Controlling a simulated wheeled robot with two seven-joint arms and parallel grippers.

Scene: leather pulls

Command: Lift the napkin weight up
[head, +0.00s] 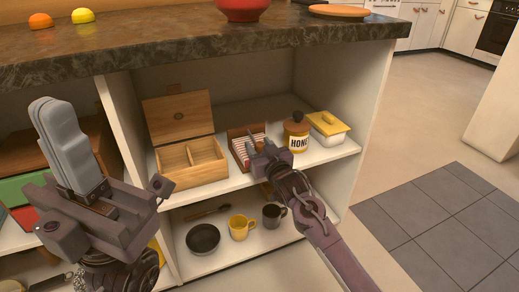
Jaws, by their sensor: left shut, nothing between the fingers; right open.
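A reddish-brown napkin holder (236,156) with red-and-white striped napkins (243,137) stands on the upper shelf, between the open wooden box and the honey jar. The napkin weight cannot be made out clearly; my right gripper covers part of the holder. My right gripper (255,149) is open at the holder's front right, its fingers over the napkins. Whether it touches anything is not clear. My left gripper (60,125) is shut and empty, raised in front of the left shelf section, with its fingers pointing up.
An open wooden box (192,167) stands left of the holder. A honey jar (297,136) and a yellow-lidded dish (327,128) stand close on its right. The dark countertop (190,45) overhangs above. The lower shelf holds a pan (203,239) and mugs (241,228).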

